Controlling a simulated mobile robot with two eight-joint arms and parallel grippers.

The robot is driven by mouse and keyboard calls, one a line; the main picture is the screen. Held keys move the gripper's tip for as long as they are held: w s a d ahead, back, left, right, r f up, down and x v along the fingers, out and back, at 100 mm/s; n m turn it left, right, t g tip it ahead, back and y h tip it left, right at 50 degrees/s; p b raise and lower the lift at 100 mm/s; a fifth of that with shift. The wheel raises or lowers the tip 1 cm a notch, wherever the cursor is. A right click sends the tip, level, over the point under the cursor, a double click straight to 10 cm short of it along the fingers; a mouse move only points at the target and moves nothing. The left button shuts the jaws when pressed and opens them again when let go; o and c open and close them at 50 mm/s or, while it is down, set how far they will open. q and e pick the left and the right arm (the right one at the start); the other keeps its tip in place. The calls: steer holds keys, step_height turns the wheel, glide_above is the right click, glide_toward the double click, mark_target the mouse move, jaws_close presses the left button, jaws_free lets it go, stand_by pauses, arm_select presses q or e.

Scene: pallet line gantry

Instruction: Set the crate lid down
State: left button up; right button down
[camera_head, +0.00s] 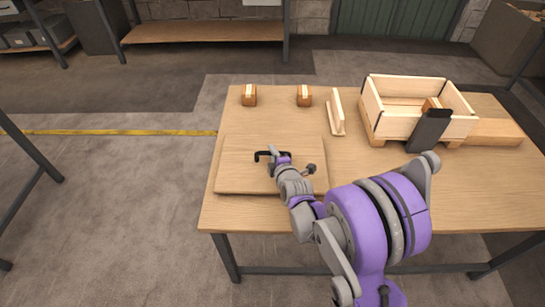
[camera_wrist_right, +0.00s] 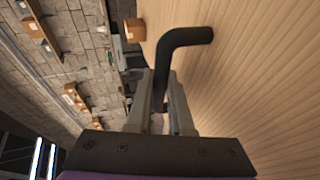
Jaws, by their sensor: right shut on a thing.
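The crate lid (camera_head: 240,165) is a flat, pale wooden board at the left end of the table, with a black bar handle (camera_head: 262,154) on top. My right gripper (camera_head: 283,160) is shut on the handle. In the right wrist view the fingers (camera_wrist_right: 165,105) close around the black handle (camera_wrist_right: 185,37), with the lid's wood grain (camera_wrist_right: 260,90) filling the right side. The lid looks level, on or just above the table top; I cannot tell whether it touches. My left gripper is not in view.
An open wooden crate (camera_head: 398,126) stands at the table's (camera_head: 350,165) back right, with a dark upright plate (camera_head: 428,131) at its front.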

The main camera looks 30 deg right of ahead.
steer(key=shift+f, duration=0.55)
